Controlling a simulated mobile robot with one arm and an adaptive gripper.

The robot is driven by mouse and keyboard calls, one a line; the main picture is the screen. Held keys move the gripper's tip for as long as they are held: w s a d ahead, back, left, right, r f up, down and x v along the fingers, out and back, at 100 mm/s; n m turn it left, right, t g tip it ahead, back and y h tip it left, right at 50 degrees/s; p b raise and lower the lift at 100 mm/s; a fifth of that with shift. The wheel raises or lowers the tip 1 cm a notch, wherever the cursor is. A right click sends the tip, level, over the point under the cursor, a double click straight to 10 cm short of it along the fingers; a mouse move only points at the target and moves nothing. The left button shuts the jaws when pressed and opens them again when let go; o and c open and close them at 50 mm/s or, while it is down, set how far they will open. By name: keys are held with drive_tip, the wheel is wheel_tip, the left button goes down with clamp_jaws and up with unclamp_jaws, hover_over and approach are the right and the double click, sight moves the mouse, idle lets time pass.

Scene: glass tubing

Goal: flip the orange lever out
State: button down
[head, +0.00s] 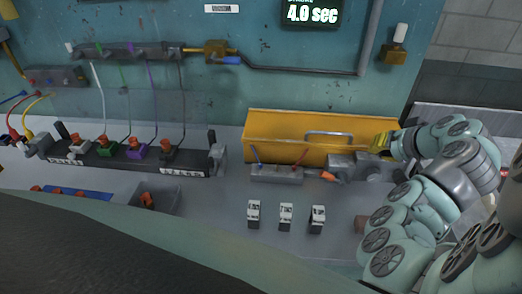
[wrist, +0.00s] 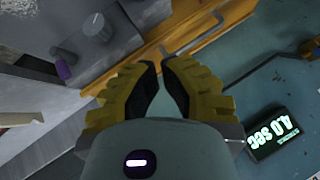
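A small orange lever (head: 328,176) sticks out at the lower left of a grey metal device (head: 358,167) in front of the yellow box. My gripper (head: 380,142) has yellow fingers and is above and to the right of the lever, by the box's right end, apart from the lever. In the wrist view the two fingertips (wrist: 160,66) are a little apart with nothing visible between them, so it looks partly open. A grey block with a knob and a purple tip (wrist: 85,38) shows there at upper left. I cannot make out the orange lever in that view.
The yellow box (head: 290,135) with a handle stands behind the device. A small grey block with blue and red levers (head: 276,174) is left of it. Three white-topped switches (head: 285,215) stand in front. A burner rack (head: 120,158) is at left. A timer (head: 311,14) hangs behind.

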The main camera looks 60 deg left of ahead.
drive_tip(key=shift+n+g, duration=0.4)
drive_tip(key=shift+g, duration=0.2)
drive_tip(key=shift+s+p+x, duration=0.2)
drive_tip(key=shift+s+x, duration=0.15)
drive_tip(key=shift+x, duration=1.4)
drive_tip(key=shift+s+p+x, duration=0.2)
drive_tip(key=shift+s+x, duration=0.1)
drive_tip(key=shift+x, duration=1.5)
drive_tip(key=shift+s+p+x, duration=0.2)
drive_tip(key=shift+s+x, duration=0.15)
drive_tip(key=shift+x, duration=1.4)
drive_tip(key=shift+s+a+f+p, duration=0.1)
drive_tip(key=shift+s+f+p, duration=0.2)
drive_tip(key=shift+f, duration=0.35)
drive_tip(key=shift+s+a+f+p, duration=0.15)
drive_tip(key=shift+s+f+p, duration=0.15)
drive_tip(key=shift+f, duration=0.35)
drive_tip(key=shift+s+a+f+p, duration=0.1)
drive_tip(key=shift+s+f+p, duration=0.2)
drive_tip(key=shift+f, duration=0.35)
drive_tip(key=shift+s, duration=0.15)
drive_tip(key=shift+a, duration=0.1)
drive_tip(key=shift+s+a, duration=0.1)
drive_tip(key=shift+s, duration=0.05)
